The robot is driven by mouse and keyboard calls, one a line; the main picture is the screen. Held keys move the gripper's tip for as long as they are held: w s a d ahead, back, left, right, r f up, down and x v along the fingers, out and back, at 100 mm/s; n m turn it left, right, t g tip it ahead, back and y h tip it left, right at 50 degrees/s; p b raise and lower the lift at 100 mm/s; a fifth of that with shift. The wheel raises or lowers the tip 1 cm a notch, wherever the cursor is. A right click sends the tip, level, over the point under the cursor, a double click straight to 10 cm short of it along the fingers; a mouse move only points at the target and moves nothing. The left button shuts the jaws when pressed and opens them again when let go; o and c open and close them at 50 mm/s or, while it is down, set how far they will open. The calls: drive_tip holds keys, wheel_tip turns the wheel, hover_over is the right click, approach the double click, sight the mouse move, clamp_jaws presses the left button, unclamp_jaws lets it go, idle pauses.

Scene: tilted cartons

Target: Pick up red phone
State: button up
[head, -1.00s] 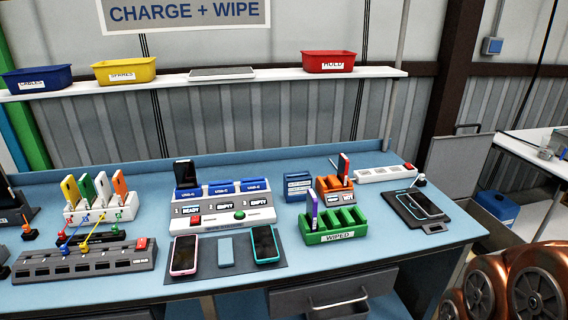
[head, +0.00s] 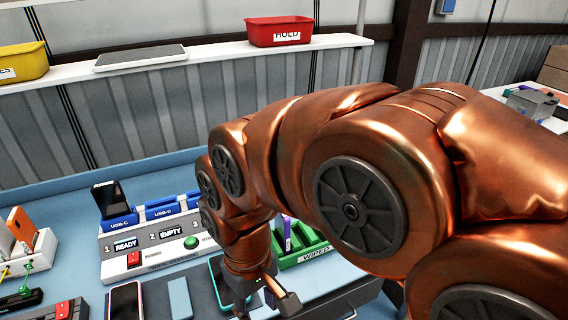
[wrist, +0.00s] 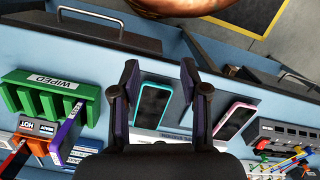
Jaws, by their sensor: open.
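The red phone (wrist: 13,157) shows at the lower left edge of the wrist view, partly cut off. It stands tilted in the orange rack (wrist: 46,130) with a HOT label. In the head view now, my arm hides the phone and this rack. My gripper (wrist: 159,78) is open and empty, its two fingers apart above the bench's front part near the teal-edged phone (wrist: 150,106). It also shows low in the head view (head: 266,296), well away from the red phone.
A pink-edged phone (wrist: 236,120) lies flat nearby. A charging dock (head: 150,243) stands behind. A shelf (head: 200,56) with bins runs above the bench.

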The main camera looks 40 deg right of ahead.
drive_tip(key=w+d+r+m+t+b, duration=0.1)
drive_tip(key=w+d+r+t+b, duration=0.1)
drive_tip(key=w+d, duration=0.75)
drive_tip(key=w+d+r+t+b, duration=0.15)
drive_tip(key=w+d, duration=0.45)
drive_tip(key=w, duration=0.7)
drive_tip(key=w+d+m+b, duration=0.1)
drive_tip(key=d, duration=0.8)
drive_tip(key=w+d+t+h+b, duration=0.1)
drive_tip(key=w+d, duration=0.1)
drive_tip(key=d, duration=0.7)
drive_tip(key=w+d+m+t+b, duration=0.1)
drive_tip(key=d, duration=0.7)
drive_tip(key=shift+w+d+f+m, duration=0.2)
drive_tip(key=shift+d+m, duration=0.1)
drive_tip(key=shift+d, duration=0.1)
drive_tip(key=shift+d+f+h, duration=0.15)
drive_tip(key=shift+f+h, duration=0.05)
drive_tip(key=shift+h, duration=0.1)
drive_tip(key=p+x, duration=0.2)
drive_tip(key=x, duration=0.5)
drive_tip(key=shift+f, duration=0.1)
drive_tip(key=shift+c, duration=0.2)
clamp_jaws()
